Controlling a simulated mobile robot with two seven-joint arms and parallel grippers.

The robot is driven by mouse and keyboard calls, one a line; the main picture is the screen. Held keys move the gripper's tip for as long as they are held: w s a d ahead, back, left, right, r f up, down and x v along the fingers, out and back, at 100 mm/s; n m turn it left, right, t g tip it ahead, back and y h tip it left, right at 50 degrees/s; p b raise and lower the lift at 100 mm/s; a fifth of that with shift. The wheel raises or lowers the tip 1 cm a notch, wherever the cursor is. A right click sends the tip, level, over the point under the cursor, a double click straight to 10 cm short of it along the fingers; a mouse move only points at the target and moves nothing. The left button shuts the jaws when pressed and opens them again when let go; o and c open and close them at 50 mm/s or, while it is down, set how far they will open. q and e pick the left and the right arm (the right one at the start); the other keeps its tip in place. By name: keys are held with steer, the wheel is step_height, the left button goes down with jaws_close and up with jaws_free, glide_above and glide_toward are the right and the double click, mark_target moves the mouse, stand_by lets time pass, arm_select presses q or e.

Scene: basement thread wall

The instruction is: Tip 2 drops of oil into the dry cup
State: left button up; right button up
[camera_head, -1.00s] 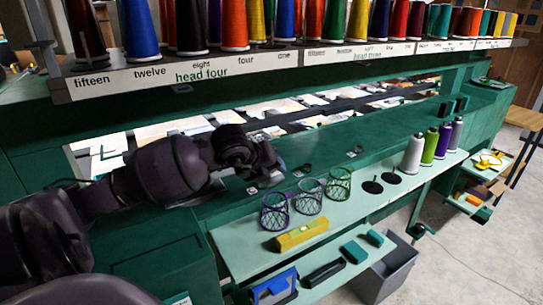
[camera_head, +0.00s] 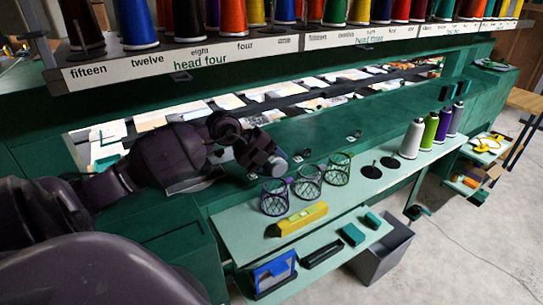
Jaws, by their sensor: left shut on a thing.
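My left gripper (camera_head: 268,158) comes in from the left over the green machine bed (camera_head: 330,132). It is shut on a small grey rounded thing (camera_head: 280,164), mostly hidden by the fingers; I cannot tell if it is the oil holder. A small dark cup-like fitting (camera_head: 307,153) sits on the bed just right of the gripper, apart from it. Another such fitting (camera_head: 357,134) sits farther right. I cannot tell which is the dry cup, and no oil drops can be made out. My right gripper is not in view.
A rail (camera_head: 270,47) of thread cones runs along above. A grey bin (camera_head: 384,255) stands on the floor.

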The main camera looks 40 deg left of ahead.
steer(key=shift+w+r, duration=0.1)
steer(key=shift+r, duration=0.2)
arm_select(q)
steer(key=shift+f, duration=0.1)
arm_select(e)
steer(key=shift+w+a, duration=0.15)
arm_select(q)
steer(key=shift+h, duration=0.3)
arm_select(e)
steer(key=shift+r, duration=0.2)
arm_select(q)
steer(key=shift+n+h+p, duration=0.3)
steer(key=shift+p, duration=0.1)
steer(key=shift+r+h+p, duration=0.2)
steer(key=shift+h+p, duration=0.15)
steer(key=shift+h, duration=0.05)
steer(key=shift+n, duration=0.3)
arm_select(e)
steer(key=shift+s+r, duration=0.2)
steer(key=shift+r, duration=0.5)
arm_select(q)
steer(key=shift+p, duration=0.55)
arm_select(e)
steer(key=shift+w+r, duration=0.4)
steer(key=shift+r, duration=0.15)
